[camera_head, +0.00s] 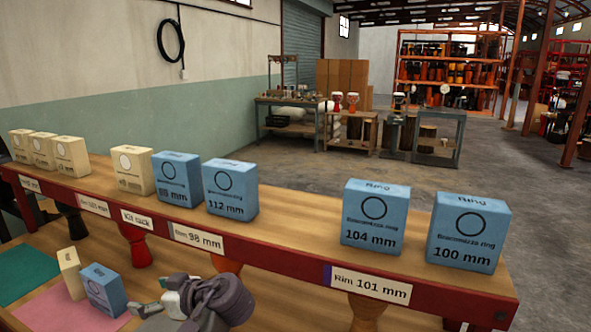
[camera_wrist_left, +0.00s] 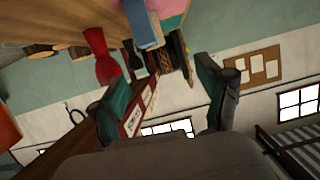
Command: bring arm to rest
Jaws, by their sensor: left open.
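My left gripper (camera_head: 157,297) is low over the near wooden bench, its grey wrist to the right and its fingers pointing left. In the left wrist view its two dark green fingers stand wide apart, with nothing held between them (camera_wrist_left: 160,97). A blue box (camera_head: 103,289) stands on the bench just left of the fingers, apart from them; the blue box also shows in the wrist view (camera_wrist_left: 141,24). A cream box (camera_head: 71,273) stands behind it to the left. My right gripper is not in view.
A red-edged shelf (camera_head: 262,252) with labels runs across above the bench. It carries cream boxes (camera_head: 132,170) and blue ring boxes (camera_head: 372,217). Goblet drums, one red (camera_head: 138,252), stand below it. Pink (camera_head: 60,312) and green (camera_head: 28,270) mats lie at left.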

